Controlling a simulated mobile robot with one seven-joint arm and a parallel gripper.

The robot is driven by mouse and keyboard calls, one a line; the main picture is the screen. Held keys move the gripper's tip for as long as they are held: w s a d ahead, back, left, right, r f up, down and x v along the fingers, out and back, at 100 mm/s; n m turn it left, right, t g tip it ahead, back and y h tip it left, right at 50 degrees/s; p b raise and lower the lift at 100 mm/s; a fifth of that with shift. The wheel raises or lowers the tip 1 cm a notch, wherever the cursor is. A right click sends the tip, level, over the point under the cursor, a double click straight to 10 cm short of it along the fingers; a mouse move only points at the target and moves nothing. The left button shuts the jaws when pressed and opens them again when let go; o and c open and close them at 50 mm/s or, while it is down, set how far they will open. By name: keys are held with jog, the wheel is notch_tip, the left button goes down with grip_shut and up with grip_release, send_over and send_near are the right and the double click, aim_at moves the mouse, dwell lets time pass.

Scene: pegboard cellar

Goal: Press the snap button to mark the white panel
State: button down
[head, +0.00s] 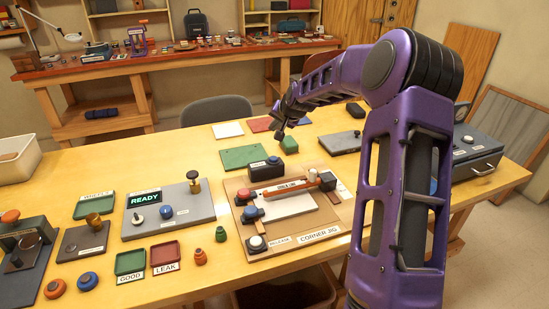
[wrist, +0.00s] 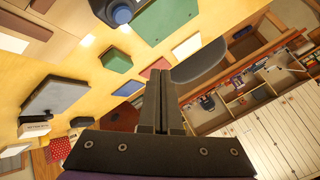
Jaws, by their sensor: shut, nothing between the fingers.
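A white panel (head: 287,204) lies flat in the wooden corner jig (head: 318,226). A blue button (head: 273,160) tops a dark block behind the panel; a blue-topped dark block shows at the top of the wrist view (wrist: 122,14). I cannot read which button is marked snap. My gripper (head: 279,136) is shut and empty, above the table behind the jig; its fingers (wrist: 160,72) point away from the wrist camera.
A green plate (head: 243,157) and a small green block (head: 289,144) lie behind the jig. A grey READY station (head: 168,220) stands to its left. Small trays, orange and green pieces lie at the front left. A grey drawer box (head: 470,150) is at the right.

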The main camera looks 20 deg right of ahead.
aim_at(274, 160)
jog(key=shift+f+b, duration=2.4)
jog(key=shift+f, duration=2.05)
jog(key=shift+f, duration=0.1)
jog(key=shift+f+b, duration=0.3)
jog(key=shift+b, duration=0.05)
jog(key=shift+f+b, duration=0.5)
jog(key=shift+f, duration=0.1)
jog(key=shift+r, duration=0.1)
jog(key=shift+r+p, duration=0.5)
jog(key=shift+r, duration=0.4)
jog(key=shift+r+p, duration=1.35)
jog(key=shift+r, duration=1.15)
